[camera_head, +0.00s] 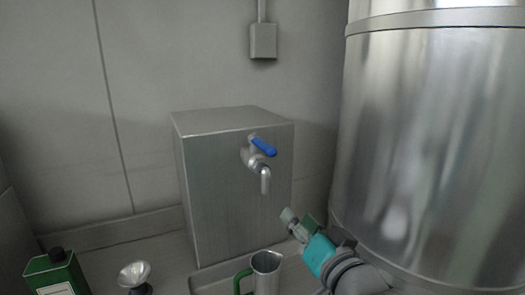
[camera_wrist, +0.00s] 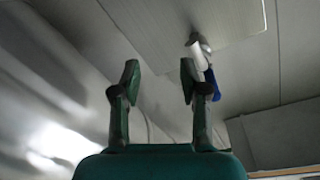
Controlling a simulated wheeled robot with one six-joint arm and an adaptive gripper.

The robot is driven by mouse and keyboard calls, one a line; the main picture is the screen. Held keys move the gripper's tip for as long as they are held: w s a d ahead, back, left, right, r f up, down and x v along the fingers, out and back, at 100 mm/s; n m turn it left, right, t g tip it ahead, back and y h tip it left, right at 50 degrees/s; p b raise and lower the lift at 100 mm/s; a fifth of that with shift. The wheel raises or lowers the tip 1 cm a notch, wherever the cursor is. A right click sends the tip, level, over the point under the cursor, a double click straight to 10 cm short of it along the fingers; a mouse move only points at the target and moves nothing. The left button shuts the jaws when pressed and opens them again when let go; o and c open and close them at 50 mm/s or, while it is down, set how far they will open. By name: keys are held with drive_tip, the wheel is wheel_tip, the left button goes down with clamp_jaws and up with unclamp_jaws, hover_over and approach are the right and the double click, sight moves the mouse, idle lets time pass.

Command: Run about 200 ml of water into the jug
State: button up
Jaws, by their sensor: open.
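A metal jug (camera_head: 268,263) with a green handle stands upright below the tap, cut off by the bottom edge; its inside is hard to make out. A steel tap (camera_head: 252,158) with a blue lever (camera_head: 263,147) sticks out of the front of a box-shaped steel tank (camera_head: 215,190). No water shows at its spout (camera_head: 265,181). My gripper (camera_head: 298,220) is open and empty, below and right of the spout, apart from tap and jug. In the wrist view my fingers (camera_wrist: 159,75) are spread, and the blue lever (camera_wrist: 212,85) shows beyond the right finger.
A tray (camera_head: 210,284) lies under the jug. A small metal funnel-like cup (camera_head: 134,273) and a green can (camera_head: 57,274) with a dark cap stand at the lower left. A large steel vat (camera_head: 435,140) fills the right side, close to my arm.

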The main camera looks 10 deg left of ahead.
drive_tip(key=n+y, duration=0.1)
drive_tip(key=y, duration=0.1)
approach(261, 141)
drive_tip(key=shift+g, duration=0.3)
drive_tip(key=x, duration=1)
drive_tip(key=shift+w+d+f, duration=0.1)
drive_tip(key=shift+f, duration=0.1)
clamp_jaws()
